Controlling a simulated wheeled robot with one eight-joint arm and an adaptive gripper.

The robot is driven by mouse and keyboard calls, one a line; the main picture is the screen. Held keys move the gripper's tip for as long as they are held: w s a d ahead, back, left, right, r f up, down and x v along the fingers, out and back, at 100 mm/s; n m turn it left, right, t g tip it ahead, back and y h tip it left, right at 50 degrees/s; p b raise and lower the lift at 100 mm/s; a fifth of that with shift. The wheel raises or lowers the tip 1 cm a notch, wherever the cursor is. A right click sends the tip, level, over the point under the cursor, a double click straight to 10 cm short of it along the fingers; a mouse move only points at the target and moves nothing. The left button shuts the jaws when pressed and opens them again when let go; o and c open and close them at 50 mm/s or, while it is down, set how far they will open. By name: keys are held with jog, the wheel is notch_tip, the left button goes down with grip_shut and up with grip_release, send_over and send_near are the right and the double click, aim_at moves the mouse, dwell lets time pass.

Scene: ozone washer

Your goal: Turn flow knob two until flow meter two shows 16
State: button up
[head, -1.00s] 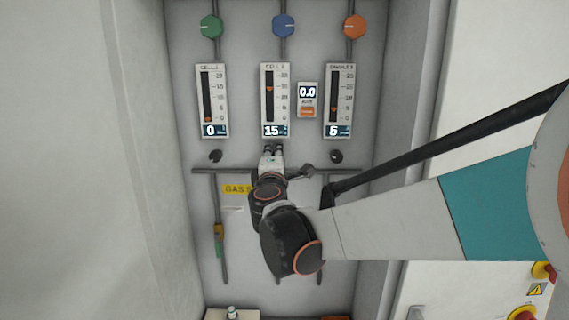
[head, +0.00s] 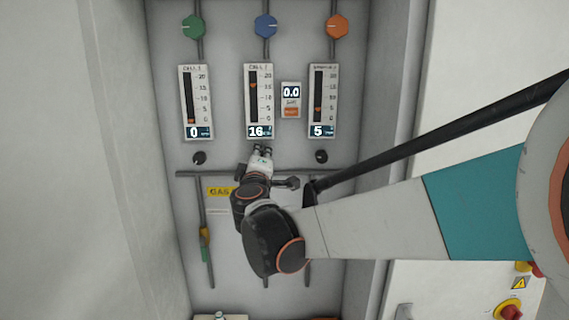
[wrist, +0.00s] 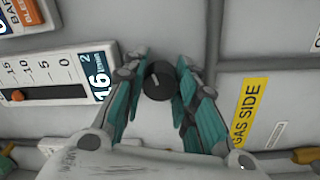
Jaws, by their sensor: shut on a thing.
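Flow meter two (head: 259,101) is the middle meter in the head view, and its display reads 16. It also shows on the left of the wrist view (wrist: 60,80), with an orange marker in its slot and 16 on the display. Flow knob two (wrist: 159,80) is a round black knob with a pale line on its face. My gripper (wrist: 160,82) has its teal fingers on both sides of the knob and is shut on it. In the head view my gripper (head: 262,150) sits just below the middle meter and hides the knob.
The left meter (head: 196,103) reads 0 and the right meter (head: 322,102) reads 5. Their black knobs (head: 199,158) and (head: 321,157) flank my gripper. A small 0.0 display (head: 291,99) is beside the middle meter. Pipes and a yellow label (head: 221,191) lie below.

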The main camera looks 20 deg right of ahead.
jog(key=shift+s, duration=0.1)
jog(key=o, duration=1.1)
jog(key=shift+n, duration=0.3)
